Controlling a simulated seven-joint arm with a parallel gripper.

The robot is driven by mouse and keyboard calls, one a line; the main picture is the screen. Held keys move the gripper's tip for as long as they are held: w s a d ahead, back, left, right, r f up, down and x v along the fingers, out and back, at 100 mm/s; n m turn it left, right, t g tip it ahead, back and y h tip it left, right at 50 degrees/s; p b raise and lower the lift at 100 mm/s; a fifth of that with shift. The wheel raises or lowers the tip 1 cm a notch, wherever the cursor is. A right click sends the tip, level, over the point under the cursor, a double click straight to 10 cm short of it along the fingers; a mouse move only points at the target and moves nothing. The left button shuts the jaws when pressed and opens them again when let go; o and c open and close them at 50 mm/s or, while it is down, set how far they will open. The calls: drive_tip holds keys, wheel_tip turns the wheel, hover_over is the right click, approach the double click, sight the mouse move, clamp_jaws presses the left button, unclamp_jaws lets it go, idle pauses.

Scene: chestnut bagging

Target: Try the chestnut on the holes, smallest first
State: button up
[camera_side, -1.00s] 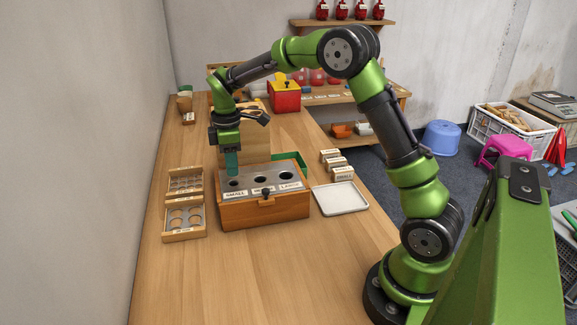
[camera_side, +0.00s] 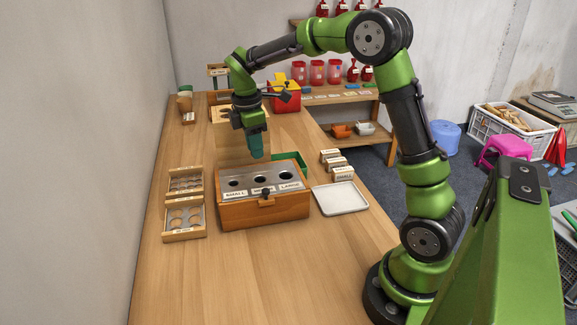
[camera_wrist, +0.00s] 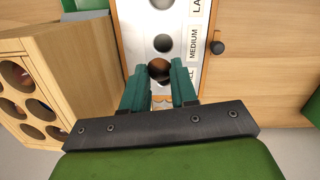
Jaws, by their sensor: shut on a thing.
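The wooden sorting box (camera_side: 270,212) has a metal top with three holes labelled SMALL, MEDIUM and LARGE. The small hole (camera_side: 234,183) is at the left, the medium hole (camera_side: 258,180) in the middle, the large hole (camera_side: 286,178) at the right. My gripper (camera_side: 257,156) points down above the back edge of the box, apart from its top. In the wrist view, the fingers (camera_wrist: 158,85) are shut on the brown chestnut (camera_wrist: 160,73), mostly hidden between the tips. The medium hole (camera_wrist: 163,43) shows beyond it. The side view does not show the chestnut.
Two wooden trays with round cells (camera_side: 184,217) stand left of the box. A white tray (camera_side: 342,198) and small labelled blocks (camera_side: 337,165) are to its right. A green bin (camera_side: 290,160) sits behind it. The front of the table is clear.

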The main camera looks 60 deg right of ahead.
drive_tip(key=shift+s+d, duration=0.2)
drive_tip(key=shift+s, duration=0.1)
drive_tip(key=shift+f, duration=2.6)
drive_tip(key=shift+f, duration=0.55)
drive_tip(key=o, duration=1.2)
drive_tip(key=shift+r, duration=0.1)
drive_tip(key=shift+r, duration=2.9)
